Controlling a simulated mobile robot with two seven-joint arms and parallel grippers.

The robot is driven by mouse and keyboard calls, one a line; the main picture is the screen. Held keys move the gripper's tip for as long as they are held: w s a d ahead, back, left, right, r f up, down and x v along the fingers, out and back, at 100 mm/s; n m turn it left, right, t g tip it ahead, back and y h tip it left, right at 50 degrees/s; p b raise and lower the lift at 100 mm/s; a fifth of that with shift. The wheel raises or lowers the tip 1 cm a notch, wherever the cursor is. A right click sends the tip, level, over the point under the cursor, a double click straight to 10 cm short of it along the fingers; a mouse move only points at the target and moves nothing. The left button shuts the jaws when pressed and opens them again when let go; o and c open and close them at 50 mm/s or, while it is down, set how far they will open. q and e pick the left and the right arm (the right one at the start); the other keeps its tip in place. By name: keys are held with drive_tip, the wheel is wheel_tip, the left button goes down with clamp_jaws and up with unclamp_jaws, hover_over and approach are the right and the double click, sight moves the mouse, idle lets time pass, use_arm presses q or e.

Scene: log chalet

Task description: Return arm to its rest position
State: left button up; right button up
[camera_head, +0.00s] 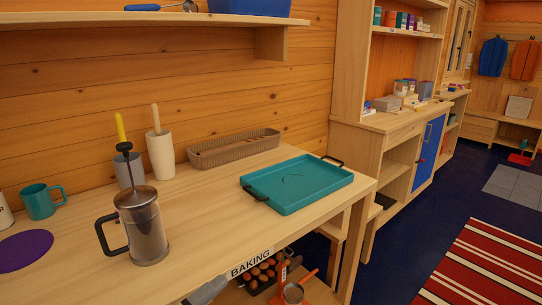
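The wooden table (207,231) fills the left and middle of the view. A teal tray (297,184) with dark handles lies flat near its right end. A French press (143,226) with a dark handle and raised plunger stands near the front edge.
A teal mug (40,201), a purple mat (22,250), two upright holders and a wicker basket (233,147) also stand on the table. A wall shelf (150,19) hangs above. Cookware sits below, by the BAKING label (250,263). Floor is open at right, with a striped rug (490,265).

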use_arm(q)
drive_tip(key=s+a+f+n+g+y, duration=0.2)
drive_tip(key=s+a+f+n+y, duration=0.4)
drive_tip(key=s+f+n, duration=0.2)
drive_tip(key=s+a+f+n+g+y, duration=0.1)
drive_tip(key=s+a+f+n+y, duration=0.4)
drive_tip(key=s+f+n, duration=0.4)
wheel_tip(320, 180, down, 4)
drive_tip(key=n+y, duration=0.1)
drive_tip(key=n, duration=0.3)
drive_tip(key=shift+a+r+g+b, duration=0.2)
drive_tip(key=shift+a+g+b, duration=0.15)
drive_tip(key=shift+g, duration=0.05)
